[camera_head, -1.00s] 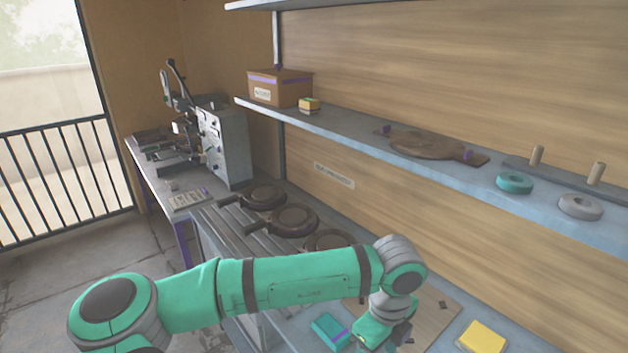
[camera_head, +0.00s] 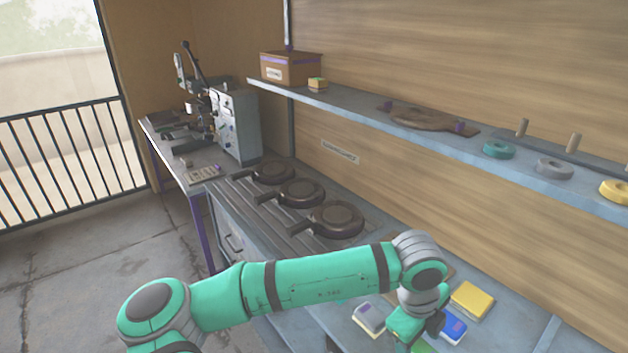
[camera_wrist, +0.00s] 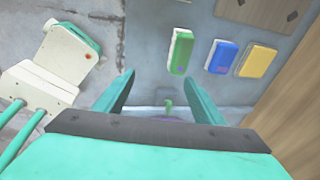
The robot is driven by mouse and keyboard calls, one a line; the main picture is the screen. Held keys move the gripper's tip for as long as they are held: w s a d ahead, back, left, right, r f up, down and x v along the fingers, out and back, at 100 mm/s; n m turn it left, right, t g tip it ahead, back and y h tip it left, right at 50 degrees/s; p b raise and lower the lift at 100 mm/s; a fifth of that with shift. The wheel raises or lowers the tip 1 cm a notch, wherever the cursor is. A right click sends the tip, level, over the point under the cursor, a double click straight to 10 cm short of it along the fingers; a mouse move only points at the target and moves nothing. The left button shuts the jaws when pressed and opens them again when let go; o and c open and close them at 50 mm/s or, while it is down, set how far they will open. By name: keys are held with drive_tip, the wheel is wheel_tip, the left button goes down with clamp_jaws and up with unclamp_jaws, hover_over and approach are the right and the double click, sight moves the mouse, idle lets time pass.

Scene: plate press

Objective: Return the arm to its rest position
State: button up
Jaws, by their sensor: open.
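My arm stretches across the lower part of the head view, bent down at the wrist over the counter. My gripper (camera_head: 418,335) points down there and is partly hidden by the wrist. In the wrist view my gripper (camera_wrist: 163,92) has its two teal fingers spread apart with nothing between them. A green block (camera_wrist: 181,52), a blue block (camera_wrist: 221,57) and a yellow block (camera_wrist: 258,62) lie beyond the fingertips, apart from them.
A shelf (camera_head: 540,180) runs above the counter, holding a box (camera_head: 291,68) and rings. A press machine (camera_head: 235,122) stands behind. Open floor (camera_head: 100,270) lies left.

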drive_tip(key=s+d+r+h, duration=0.2)
drive_tip(key=d+h, duration=0.2)
drive_tip(key=d, duration=0.6)
drive_tip(key=w+d+r+n+t+h, duration=0.2)
drive_tip(key=d+r+n+t+h, duration=0.3)
drive_tip(key=d+r+n+h, duration=0.5)
drive_tip(key=s+a+f+n+t+y, duration=0.1)
drive_tip(key=a+f+n+t+y, duration=0.2)
drive_tip(key=a+f+n, duration=0.3)
drive_tip(key=s+a+f+n+t+y, duration=0.1)
drive_tip(key=a+f+n+t+y, duration=0.3)
drive_tip(key=a, duration=0.6)
drive_tip(key=s+a+f+n+t+y, duration=0.1)
drive_tip(key=a+f+n+t+y, duration=0.3)
drive_tip(key=a+f+n, duration=0.4)
drive_tip(key=shift+f+n+t, duration=0.15)
drive_tip(key=shift+n+t, duration=0.35)
drive_tip(key=shift+t, duration=0.3)
drive_tip(key=s+a+f+g+y, duration=0.1)
drive_tip(key=s+a+f, duration=0.3)
drive_tip(key=s+a, duration=0.4)
drive_tip(key=s+a+f+g+y, duration=0.1)
drive_tip(key=s+a+f+y, duration=0.3)
drive_tip(key=s+a, duration=0.5)
drive_tip(key=s, duration=0.7)
drive_tip(key=shift+s+a+f+m+y, duration=0.15)
drive_tip(key=shift+s+m+y, duration=0.15)
drive_tip(key=shift+s, duration=0.05)
